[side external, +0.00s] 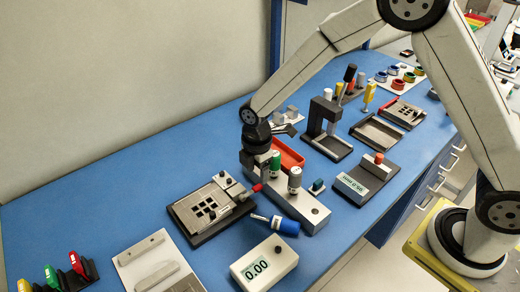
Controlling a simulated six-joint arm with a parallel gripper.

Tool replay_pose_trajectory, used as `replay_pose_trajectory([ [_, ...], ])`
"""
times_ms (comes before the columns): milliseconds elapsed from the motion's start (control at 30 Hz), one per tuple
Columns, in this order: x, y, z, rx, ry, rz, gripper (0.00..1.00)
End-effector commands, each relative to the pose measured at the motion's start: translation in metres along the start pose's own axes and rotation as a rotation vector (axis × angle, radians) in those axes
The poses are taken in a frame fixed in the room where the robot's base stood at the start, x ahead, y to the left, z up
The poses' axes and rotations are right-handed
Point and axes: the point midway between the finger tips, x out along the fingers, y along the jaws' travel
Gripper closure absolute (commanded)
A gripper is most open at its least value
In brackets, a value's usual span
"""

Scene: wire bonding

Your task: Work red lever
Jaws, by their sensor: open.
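A short red lever grip (257,188) sticks out at the right side of a dark fixture (183,222) with a metal plate and square pockets. My gripper (256,163) points down just above and behind this red grip, and looks apart from it. By its outline it is open with nothing visible in it, though its fingertips are partly hidden by the block and a green-capped bottle (275,164).
A grey block (313,216) holding bottles stands right of the fixture. A blue-handled tool (284,226) lies in front, near a white 0.00 display box (264,263). A red tray (290,154) is behind. Coloured-handled tools (78,262) stand far left. The blue table is clear at back left.

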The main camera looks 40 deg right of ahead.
Motion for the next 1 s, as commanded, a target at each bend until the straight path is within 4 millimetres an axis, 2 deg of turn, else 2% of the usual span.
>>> replay_pose_trajectory([
  [200, 0.027, 0.0, 0.0, 0.0, -0.001, -0.002, 0.38],
  [400, 0.043, 0.0, 0.0, 0.0, 0.0, 0.001, 0.38],
  [833, 0.049, 0.0, 0.0, 0.0, 0.0, 0.002, 0.38],
  [1000, 0.049, 0.0, 0.0, 0.0, 0.0, 0.002, 0.92],
])
